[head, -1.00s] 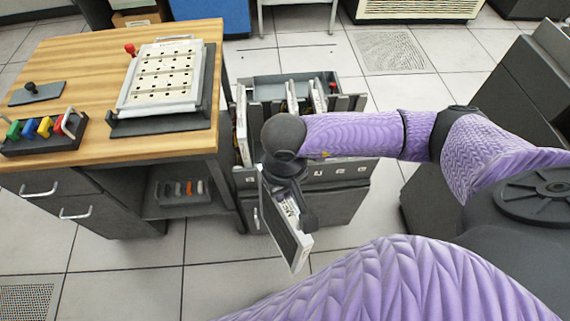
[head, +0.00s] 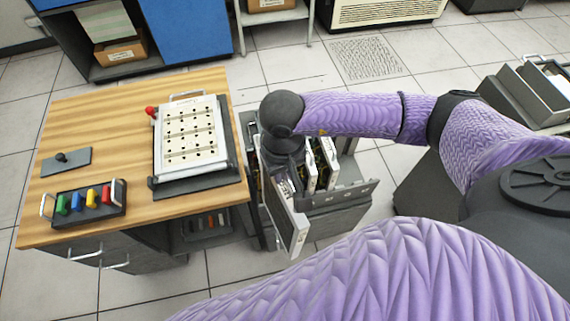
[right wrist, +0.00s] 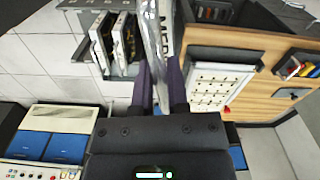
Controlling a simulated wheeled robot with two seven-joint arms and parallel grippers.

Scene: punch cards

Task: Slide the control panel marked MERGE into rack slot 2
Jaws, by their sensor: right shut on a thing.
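My right gripper (head: 287,172) is shut on a thin upright panel (head: 290,220), also seen between the two fingers (right wrist: 159,88) in the right wrist view. The panel (right wrist: 155,35) carries dark lettering there that starts "ME"; the rest is partly hidden. In the head view it hangs tilted at the front left of the rack (head: 345,200), overlapping its front rail; I cannot tell whether it is in a slot. Other panels (head: 328,162) stand in the rack to its right. The small slot marks are too small to read. My left gripper is not in view.
A wooden-topped desk (head: 90,120) stands close to the rack's left. It holds a punched-card board (head: 190,135), a tray of coloured handles (head: 85,200) and a small dark plate with a knob (head: 66,161). Tiled floor (head: 235,270) is free in front.

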